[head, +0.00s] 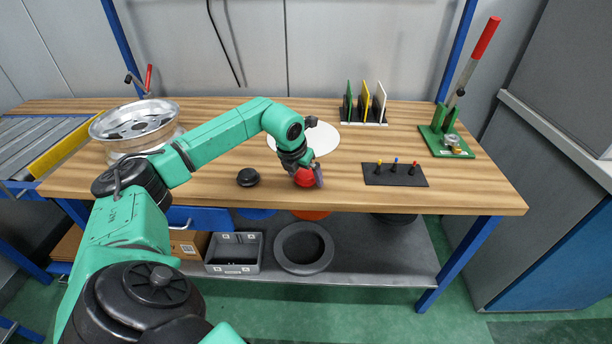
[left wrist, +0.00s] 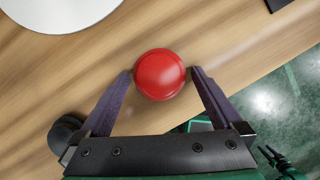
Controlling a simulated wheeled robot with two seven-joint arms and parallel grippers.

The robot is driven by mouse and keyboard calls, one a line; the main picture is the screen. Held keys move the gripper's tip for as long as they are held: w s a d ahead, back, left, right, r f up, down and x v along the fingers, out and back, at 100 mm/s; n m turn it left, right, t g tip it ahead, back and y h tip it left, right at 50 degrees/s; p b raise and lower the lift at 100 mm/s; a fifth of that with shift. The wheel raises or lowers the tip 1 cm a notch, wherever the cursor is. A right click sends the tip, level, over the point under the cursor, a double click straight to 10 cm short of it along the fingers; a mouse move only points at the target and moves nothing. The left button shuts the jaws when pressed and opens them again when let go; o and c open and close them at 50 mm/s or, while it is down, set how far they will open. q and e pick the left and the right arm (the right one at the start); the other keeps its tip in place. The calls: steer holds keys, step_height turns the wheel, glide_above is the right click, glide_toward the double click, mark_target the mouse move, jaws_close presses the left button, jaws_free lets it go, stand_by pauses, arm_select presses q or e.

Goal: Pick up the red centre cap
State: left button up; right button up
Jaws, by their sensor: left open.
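The red centre cap (head: 304,178) is a round, domed piece on the wooden workbench near its front edge. In the left wrist view the cap (left wrist: 160,74) lies between the tips of my left gripper (left wrist: 161,73). The two dark fingers are apart on either side of it, with the left tip very close to the cap and a small gap at the right. In the head view my left gripper (head: 306,172) reaches down over the cap and partly hides it.
A black round cap (head: 248,177) lies left of the red one. Behind are a white disc (head: 318,142) and a silver wheel (head: 133,122) at far left. A dark mat with pegs (head: 395,181) and a green lever press (head: 446,142) stand right. The bench's front edge is close.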

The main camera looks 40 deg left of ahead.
arm_select(q)
steer(key=c, duration=1.2)
steer(key=shift+o, duration=0.2)
steer(key=shift+r, duration=0.1)
